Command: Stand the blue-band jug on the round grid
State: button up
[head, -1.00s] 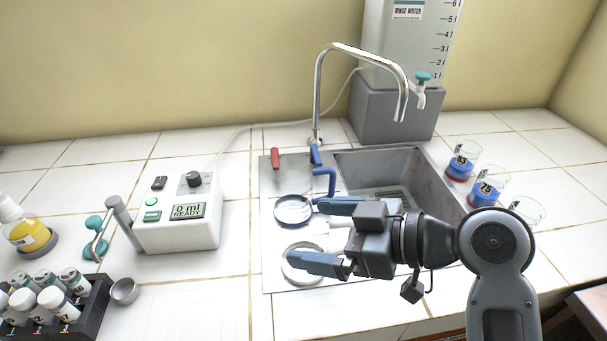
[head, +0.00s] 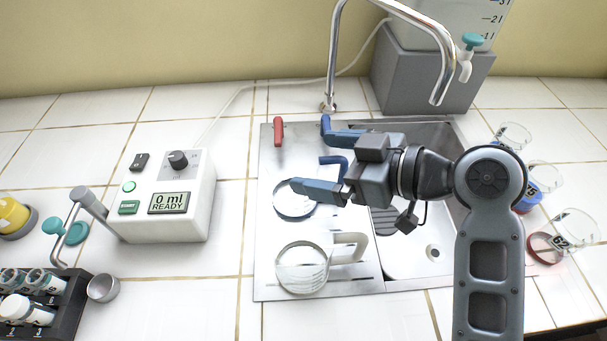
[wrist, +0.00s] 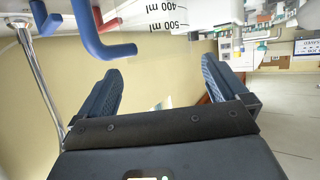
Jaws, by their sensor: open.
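A clear round jug with a blue rim or band (head: 294,212) stands on the steel drainboard left of the sink. A blue handle-like hook (head: 340,164) shows behind it, and a blue curved piece (wrist: 92,32) is close in the wrist view. My gripper (head: 318,164) is open and empty, fingers pointing left; one finger overlaps the jug in the head view. I cannot tell whether they touch. The wrist view shows the open fingers (wrist: 160,88). A slotted grid (head: 383,222) lies in the sink, partly hidden by my arm; its full outline is unclear.
A second clear jug with a pale handle (head: 348,247) stands nearer on the drainboard. The chrome tap (head: 334,60) arches over the sink. A white dispenser box (head: 165,200) is left; several beakers (head: 572,232) stand right. Tile between box and drainboard is clear.

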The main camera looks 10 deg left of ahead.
aim_at(273, 156)
jog(key=shift+p+x, duration=0.7)
jog(key=shift+x, duration=2.05)
jog(key=shift+d+f, duration=0.1)
jog(key=shift+f, duration=0.05)
jog(key=shift+c, duration=0.5)
jog(key=c, duration=1.1)
